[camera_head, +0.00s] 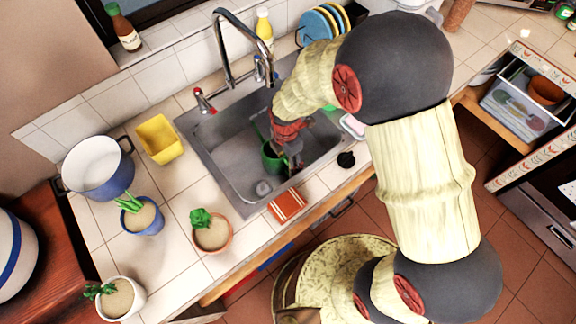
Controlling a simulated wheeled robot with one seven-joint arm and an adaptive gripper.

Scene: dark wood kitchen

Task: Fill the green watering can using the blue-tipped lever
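The green watering can (272,160) is down in the grey sink basin (232,165), partly hidden by my gripper. My gripper (292,160) reaches down into the basin at the can's right side. It is close to the can or touching it, and I cannot tell whether its fingers are closed. The tall chrome faucet (222,45) arches over the basin from the back edge. The blue-tipped lever (259,70) is at the right of the faucet, beside my arm. The red-tipped lever (203,101) is at the left. No water stream is visible.
A yellow container (160,139), a blue-white pot (98,166) and several potted plants stand left of the sink. A red striped sponge or cloth (287,205) lies at the front rim. A yellow bottle (264,27) and a plate rack (322,22) stand behind.

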